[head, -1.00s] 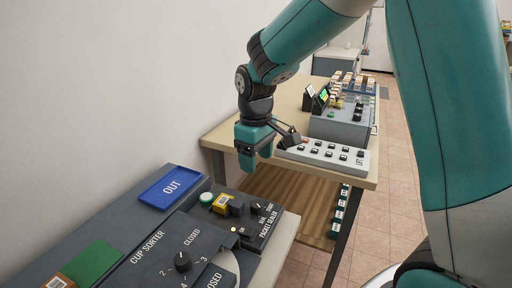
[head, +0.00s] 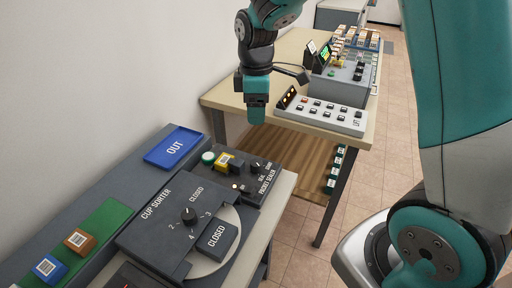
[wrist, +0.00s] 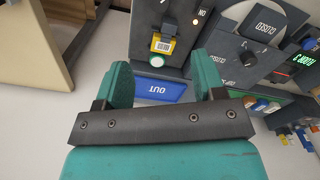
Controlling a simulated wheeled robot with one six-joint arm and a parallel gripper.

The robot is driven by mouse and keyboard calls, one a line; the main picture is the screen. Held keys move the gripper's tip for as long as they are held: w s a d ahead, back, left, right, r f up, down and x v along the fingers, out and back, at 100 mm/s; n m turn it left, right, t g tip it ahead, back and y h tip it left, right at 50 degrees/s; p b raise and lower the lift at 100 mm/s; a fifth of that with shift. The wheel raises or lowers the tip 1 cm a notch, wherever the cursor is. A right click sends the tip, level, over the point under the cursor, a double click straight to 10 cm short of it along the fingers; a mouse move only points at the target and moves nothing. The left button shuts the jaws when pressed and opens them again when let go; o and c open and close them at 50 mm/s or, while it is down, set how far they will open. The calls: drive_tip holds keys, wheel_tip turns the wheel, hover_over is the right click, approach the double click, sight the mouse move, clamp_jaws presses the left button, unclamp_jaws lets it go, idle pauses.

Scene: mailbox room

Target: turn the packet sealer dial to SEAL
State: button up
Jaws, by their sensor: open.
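The packet sealer (head: 262,186) is a dark panel at the far end of the left bench in the head view. Its small black dial (head: 256,166) is at the panel's far right; which label it points at is too small to tell. A yellow packet (head: 222,162) and a green-rimmed white button (head: 208,158) sit left of the dial. The packet (wrist: 163,43) and button (wrist: 156,61) also show in the wrist view; I cannot make out the dial there. My gripper (head: 257,118) is open and empty, pointing down above and beyond the sealer, apart from it.
The cup sorter (head: 163,223) with its own dial (head: 188,214) stands nearer on the same bench. A blue OUT tray (head: 172,147) lies by the wall. A table (head: 225,98) with a white button box (head: 322,115) stands behind. A gap separates bench and table.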

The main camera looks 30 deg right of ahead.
sight(256, 162)
wheel_tip(256, 162, down, 18)
drive_tip(key=shift+r+p, duration=0.25)
drive_tip(key=shift+p, duration=0.25)
